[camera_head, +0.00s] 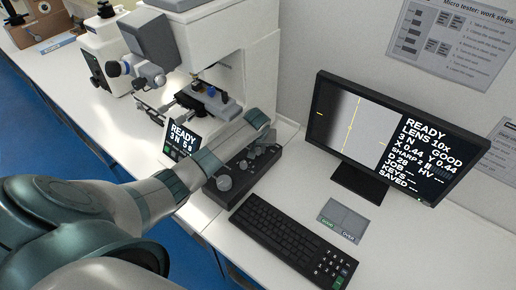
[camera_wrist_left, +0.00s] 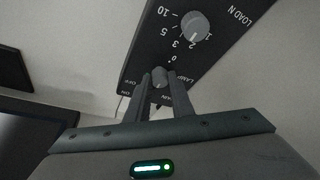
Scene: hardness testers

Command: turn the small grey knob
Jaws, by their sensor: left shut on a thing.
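The small grey knob (camera_wrist_left: 159,74) sits on the dark control panel (camera_wrist_left: 205,50) beside the LAMP label, with ON and OFF marks near it. My left gripper (camera_wrist_left: 160,84) is shut on this knob, one finger on each side. In the head view my left arm reaches across to the far end of the dark control box (camera_head: 229,195); the gripped knob is hidden or too small to tell there. A larger grey knob (camera_wrist_left: 195,26) marked LOAD N is apart from my fingers. My right gripper is not in view.
A hardness tester (camera_head: 205,55) stands behind the box, with a small READY screen (camera_head: 181,139) beside my arm. A monitor (camera_head: 392,135), a keyboard (camera_head: 290,240) and a grey pad (camera_head: 343,219) lie to the right. Several grey knobs stand on the box.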

